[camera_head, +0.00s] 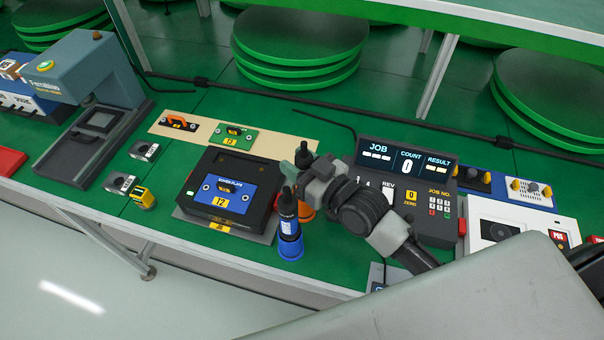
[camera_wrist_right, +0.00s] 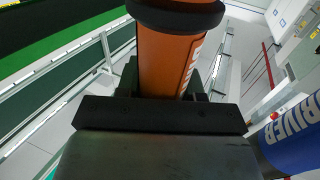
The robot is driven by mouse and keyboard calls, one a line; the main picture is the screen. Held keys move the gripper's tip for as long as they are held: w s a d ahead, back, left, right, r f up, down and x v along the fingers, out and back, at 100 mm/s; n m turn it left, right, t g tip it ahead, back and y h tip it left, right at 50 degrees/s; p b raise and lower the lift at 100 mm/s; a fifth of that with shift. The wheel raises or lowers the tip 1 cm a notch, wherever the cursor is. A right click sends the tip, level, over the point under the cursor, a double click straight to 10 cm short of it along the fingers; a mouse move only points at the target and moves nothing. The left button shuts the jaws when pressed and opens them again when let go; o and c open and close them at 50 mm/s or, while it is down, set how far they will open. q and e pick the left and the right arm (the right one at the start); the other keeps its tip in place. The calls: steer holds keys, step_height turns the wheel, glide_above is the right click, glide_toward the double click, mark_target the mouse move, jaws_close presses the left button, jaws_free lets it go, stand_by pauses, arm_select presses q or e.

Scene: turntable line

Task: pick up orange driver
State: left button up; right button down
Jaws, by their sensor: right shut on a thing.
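The orange driver (camera_head: 306,211) stands upright behind the blue driver (camera_head: 290,242), which hides part of it in the head view. My right gripper (camera_head: 307,178) is shut on the orange driver. In the right wrist view, the orange driver's body (camera_wrist_right: 170,55) with its dark collar sits between the jaws (camera_wrist_right: 165,95). The blue driver (camera_wrist_right: 290,132) stands close by at the right edge of that view. I cannot tell whether the orange driver touches the bench. My left gripper is not in view.
A black fixture with a blue plate (camera_head: 228,196) lies just left of the drivers. A job counter panel (camera_head: 408,190) stands to the right, beside my arm. A grey press (camera_head: 85,110) stands at far left. Green bench shows in front of the panel.

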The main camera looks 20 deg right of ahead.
steer(key=shift+r, duration=0.2)
step_height(320, 180, up, 10)
steer(key=shift+f+p, duration=0.15)
steer(key=shift+p, duration=0.2)
